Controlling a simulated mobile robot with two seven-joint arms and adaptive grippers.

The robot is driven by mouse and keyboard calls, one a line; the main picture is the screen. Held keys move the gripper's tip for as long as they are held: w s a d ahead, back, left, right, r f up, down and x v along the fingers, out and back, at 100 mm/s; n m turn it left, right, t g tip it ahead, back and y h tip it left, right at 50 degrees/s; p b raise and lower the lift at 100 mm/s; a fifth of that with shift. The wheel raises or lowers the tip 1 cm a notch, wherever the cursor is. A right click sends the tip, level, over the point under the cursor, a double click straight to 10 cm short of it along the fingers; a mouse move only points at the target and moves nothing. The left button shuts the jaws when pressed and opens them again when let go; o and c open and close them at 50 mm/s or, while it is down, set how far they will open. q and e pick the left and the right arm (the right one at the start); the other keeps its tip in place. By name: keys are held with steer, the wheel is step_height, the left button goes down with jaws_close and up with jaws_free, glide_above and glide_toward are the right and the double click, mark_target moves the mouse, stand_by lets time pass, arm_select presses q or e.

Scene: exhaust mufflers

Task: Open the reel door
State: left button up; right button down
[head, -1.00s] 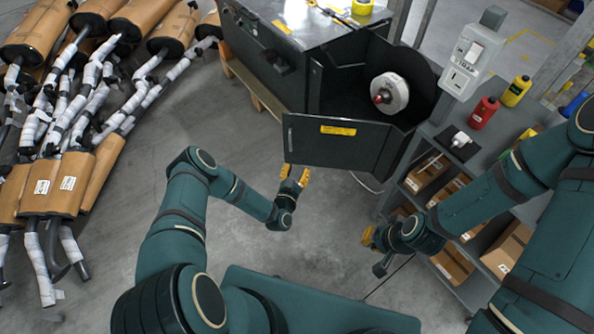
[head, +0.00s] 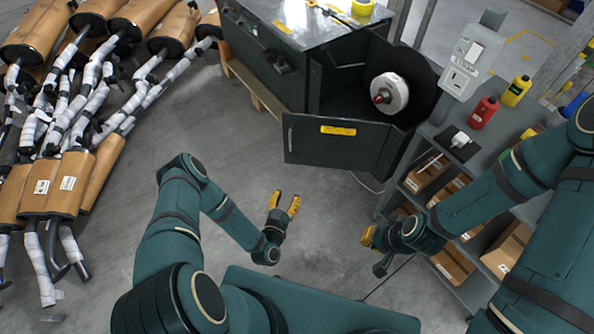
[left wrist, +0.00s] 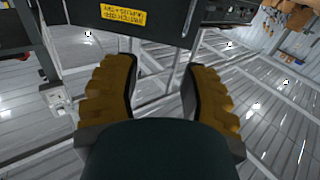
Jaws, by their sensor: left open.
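The reel door (head: 338,144) is a black panel with a yellow label, and it stands swung out from the dark machine cabinet. Behind it the white reel (head: 389,93) shows in the open compartment. My left gripper (head: 285,200) has yellow fingers, is open and empty, and sits below and in front of the door, apart from it. In the left wrist view the door (left wrist: 165,17) crosses the top, beyond the spread fingers (left wrist: 160,90). My right gripper (head: 369,238) is at the lower right, away from the door; its fingers overlap, so its opening is unclear.
A grey shelf unit with cardboard boxes (head: 427,172) stands at the right, with a red bottle (head: 483,112) and a yellow bottle (head: 516,91) on top. Wrapped mufflers (head: 72,181) fill the left side. The floor between mufflers and door is clear.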

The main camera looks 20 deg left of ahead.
arm_select(q)
steer(key=shift+s, duration=0.4)
